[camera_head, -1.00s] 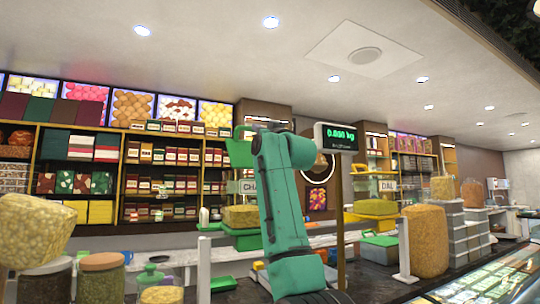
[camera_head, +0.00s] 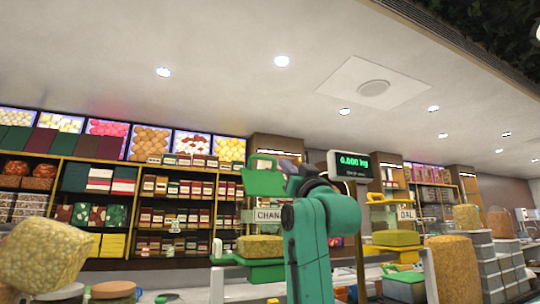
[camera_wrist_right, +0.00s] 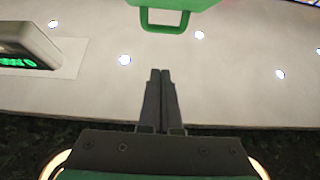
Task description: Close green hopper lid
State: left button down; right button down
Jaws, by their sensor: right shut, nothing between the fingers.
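The green lid (camera_head: 264,183) stands raised above the CHANA label in the head view, left of my right forearm. Its green handle loop shows at the top of the right wrist view (camera_wrist_right: 163,27). My right gripper (camera_wrist_right: 160,74) is shut and empty, its fingertips pointing toward the handle with a visible gap in the picture. In the head view my wrist and forearm largely hide the gripper. Below the label is a block of yellow grain (camera_head: 260,247) over a green tray (camera_head: 250,262). My left gripper is not in view.
A scale display (camera_head: 350,164) reading 0.000 kg stands just right of my right wrist. A yellow lid (camera_head: 388,198) and the DAL label (camera_head: 407,214) are farther right. A large grain-filled bag or jar (camera_head: 455,268) stands at lower right. Shelves of boxes line the back wall.

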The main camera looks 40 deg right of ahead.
aim_at(268, 185)
jog(key=p+x, duration=0.3)
jog(key=x, duration=0.1)
jog(key=f+p+x, duration=0.1)
jog(key=p+x, duration=0.3)
jog(key=w+p+x, duration=0.1)
jog(key=p+x, duration=0.2)
jog(key=x, duration=0.1)
jog(key=shift+f, duration=0.25)
jog(key=shift+w+d+f+p, duration=0.1)
jog(key=shift+w+f+p, duration=0.05)
jog(key=shift+w+p, duration=0.2)
jog(key=shift+w+f, duration=0.1)
jog(key=shift+f, duration=0.1)
